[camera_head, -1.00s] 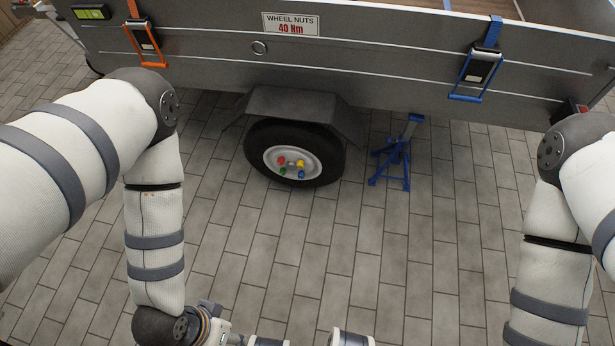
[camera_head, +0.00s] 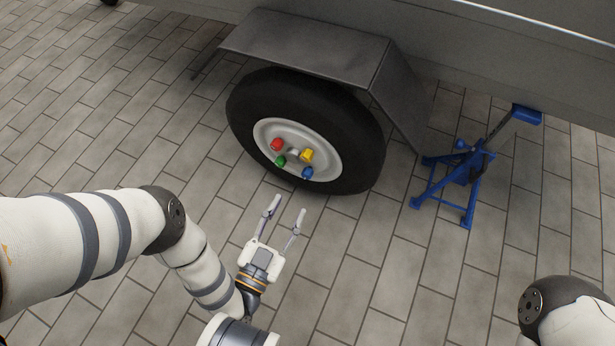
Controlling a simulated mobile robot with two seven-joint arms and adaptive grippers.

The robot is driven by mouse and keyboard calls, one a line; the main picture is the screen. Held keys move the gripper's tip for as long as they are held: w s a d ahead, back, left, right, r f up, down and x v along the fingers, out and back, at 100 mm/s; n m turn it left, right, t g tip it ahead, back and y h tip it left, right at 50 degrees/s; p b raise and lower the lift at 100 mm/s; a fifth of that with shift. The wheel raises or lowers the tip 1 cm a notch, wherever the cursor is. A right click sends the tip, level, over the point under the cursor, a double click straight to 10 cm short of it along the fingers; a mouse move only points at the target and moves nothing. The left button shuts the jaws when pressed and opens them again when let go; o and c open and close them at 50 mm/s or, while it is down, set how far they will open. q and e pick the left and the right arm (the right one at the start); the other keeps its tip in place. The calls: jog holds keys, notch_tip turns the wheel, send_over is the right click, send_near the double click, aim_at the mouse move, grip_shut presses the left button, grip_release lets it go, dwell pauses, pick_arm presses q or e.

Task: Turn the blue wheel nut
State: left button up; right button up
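The blue wheel nut (camera_head: 307,173) sits at the lower right of the wheel hub (camera_head: 331,160), below the yellow nut (camera_head: 306,155). The red nut (camera_head: 276,144) is at the upper left and the green nut (camera_head: 280,160) at the lower left. My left gripper (camera_head: 288,204) is open and empty, its two fingers apart and pointing up toward the wheel. It is below the blue nut in the picture and apart from it. My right gripper is out of view; only part of my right arm shows at the lower right.
A black tyre (camera_head: 366,150) surrounds the hub under a grey fender (camera_head: 305,42) of the trailer. A blue jack stand (camera_head: 465,172) stands on the floor to the right of the wheel. The tiled floor (camera_head: 400,270) in front is clear.

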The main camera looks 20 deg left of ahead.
aim_at(306, 175)
pick_arm(q)
jog(key=w+b, duration=0.2)
jog(key=w, duration=0.7)
jog(key=shift+w+d, duration=0.15)
grip_shut()
